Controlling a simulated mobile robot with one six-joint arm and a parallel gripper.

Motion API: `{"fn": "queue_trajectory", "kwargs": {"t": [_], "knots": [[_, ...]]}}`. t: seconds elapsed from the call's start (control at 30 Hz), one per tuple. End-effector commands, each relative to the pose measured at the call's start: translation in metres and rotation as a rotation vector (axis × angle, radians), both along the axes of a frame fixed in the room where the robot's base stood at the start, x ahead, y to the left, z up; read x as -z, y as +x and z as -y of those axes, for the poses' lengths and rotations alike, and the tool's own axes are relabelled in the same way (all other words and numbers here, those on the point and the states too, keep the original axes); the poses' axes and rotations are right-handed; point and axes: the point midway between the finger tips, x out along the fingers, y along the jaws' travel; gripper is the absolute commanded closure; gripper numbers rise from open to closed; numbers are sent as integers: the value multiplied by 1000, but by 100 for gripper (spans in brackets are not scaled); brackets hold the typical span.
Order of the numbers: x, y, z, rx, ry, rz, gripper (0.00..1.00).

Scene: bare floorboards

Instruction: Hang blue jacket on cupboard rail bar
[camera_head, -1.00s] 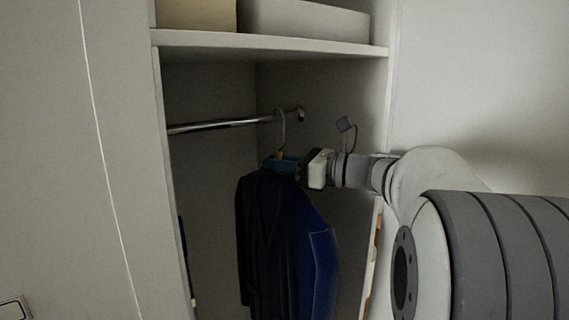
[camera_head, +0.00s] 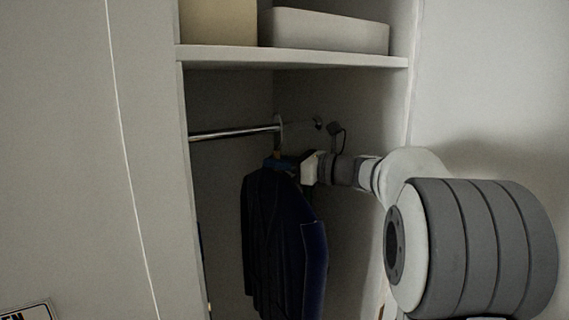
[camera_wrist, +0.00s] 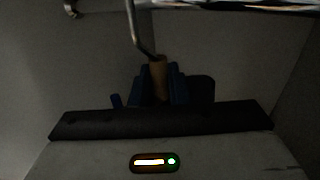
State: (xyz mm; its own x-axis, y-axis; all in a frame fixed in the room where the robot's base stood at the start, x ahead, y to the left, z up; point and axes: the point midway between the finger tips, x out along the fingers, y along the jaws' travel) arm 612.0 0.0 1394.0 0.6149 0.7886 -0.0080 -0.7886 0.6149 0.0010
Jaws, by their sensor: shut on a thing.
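The dark blue jacket (camera_head: 275,235) hangs on its hanger inside the open cupboard. The hanger's metal hook (camera_head: 280,130) rises to the height of the rail bar (camera_head: 232,133); I cannot tell whether it sits over the bar or beside it. My gripper (camera_head: 291,166) is at the jacket's collar, coming from the right. In the wrist view my gripper (camera_wrist: 160,88) is shut on the tan wooden neck of the hanger (camera_wrist: 158,68). The hook there (camera_wrist: 131,22) runs up out of the picture, near the shiny rail bar (camera_wrist: 235,6).
A shelf (camera_head: 300,58) is above the rail, holding a tan box (camera_head: 218,22) and a pale grey box (camera_head: 325,30). The rail's end mount (camera_head: 318,124) is on the cupboard wall. A pale panel (camera_head: 60,150) stands at the left.

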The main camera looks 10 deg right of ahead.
Motion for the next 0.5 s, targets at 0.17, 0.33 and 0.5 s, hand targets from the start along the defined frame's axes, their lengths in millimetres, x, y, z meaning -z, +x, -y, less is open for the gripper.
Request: {"fn": "queue_trajectory", "kwargs": {"t": [0.17,0.33,0.5], "knots": [[-2,14,-4,-1,0,1,100],[-2,26,-9,0,0,1,100],[-2,39,-12,0,1,2,100]]}}
